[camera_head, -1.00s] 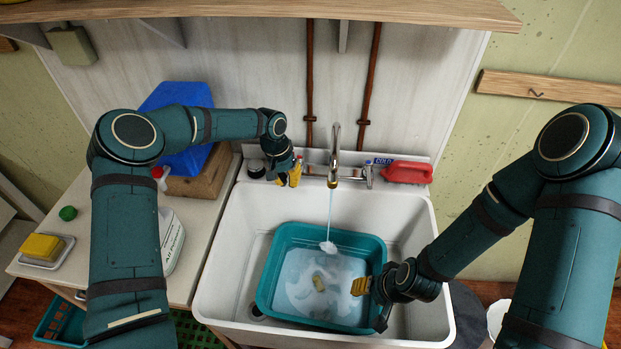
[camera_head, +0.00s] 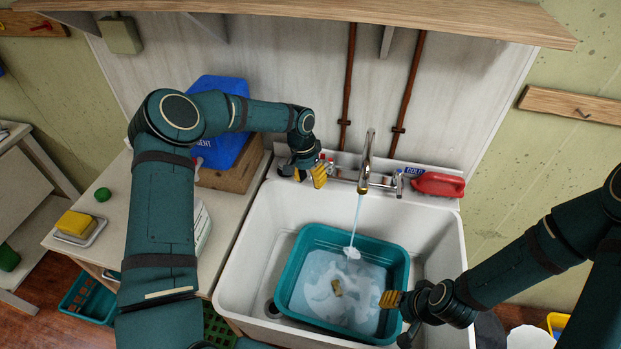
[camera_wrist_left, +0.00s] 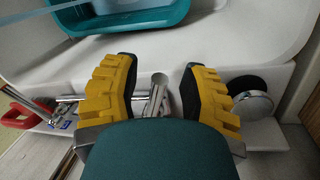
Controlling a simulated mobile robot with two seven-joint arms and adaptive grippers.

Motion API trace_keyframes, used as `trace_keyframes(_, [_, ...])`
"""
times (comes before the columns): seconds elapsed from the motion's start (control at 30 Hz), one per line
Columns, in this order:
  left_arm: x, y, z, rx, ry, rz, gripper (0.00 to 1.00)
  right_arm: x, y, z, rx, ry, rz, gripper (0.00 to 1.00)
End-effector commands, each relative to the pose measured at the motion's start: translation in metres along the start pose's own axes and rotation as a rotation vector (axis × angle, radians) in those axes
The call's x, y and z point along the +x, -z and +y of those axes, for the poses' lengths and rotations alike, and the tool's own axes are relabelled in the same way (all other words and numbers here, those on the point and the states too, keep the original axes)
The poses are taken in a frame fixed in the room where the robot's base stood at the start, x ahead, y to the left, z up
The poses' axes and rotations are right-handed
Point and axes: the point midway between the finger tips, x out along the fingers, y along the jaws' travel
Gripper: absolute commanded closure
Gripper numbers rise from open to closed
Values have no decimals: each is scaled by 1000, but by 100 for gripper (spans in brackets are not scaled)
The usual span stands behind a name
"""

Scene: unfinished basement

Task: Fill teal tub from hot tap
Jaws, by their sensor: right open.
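The teal tub (camera_head: 290,272) sits in the white sink under the running spout (camera_head: 365,165). A stream of water falls into it, and water with white foam covers its bottom. A small yellowish thing (camera_head: 337,287) lies in the water. My left gripper (camera_head: 315,172) is at the left end of the tap. In the left wrist view its yellow fingers (camera_wrist_left: 158,95) are apart, with a chrome tap handle (camera_wrist_left: 158,82) showing between them; I cannot tell whether they touch it. My right gripper (camera_head: 391,299) is open at the tub's right side, its fingertips over the tub's inside edge.
A red bottle (camera_head: 438,184) lies on the sink's back ledge, right of the COLD label (camera_head: 414,171). A blue container (camera_head: 222,120) stands on a wooden box left of the sink. A yellow sponge (camera_head: 76,224) lies on a dish on the left counter. The sink's left rim (camera_head: 243,250) is clear.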

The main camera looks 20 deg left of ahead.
Motion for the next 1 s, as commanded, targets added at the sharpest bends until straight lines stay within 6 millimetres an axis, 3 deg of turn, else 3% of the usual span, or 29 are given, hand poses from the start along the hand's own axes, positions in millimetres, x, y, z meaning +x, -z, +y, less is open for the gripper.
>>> trace_keyframes(0.27, [-6, 0, 0, 1, 1, 1, 57, 0, 0, 0, 0, 0, 0, 53])
trace_keyframes(0.8, [-102, 0, 0, 0, 2, 3, 57, 0, 0, 0, 0, 0, 0, 53])
trace_keyframes(1.0, [-118, 0, 0, -1, 0, 0, 57, 0, 0, 0, 0, 0, 0, 53])
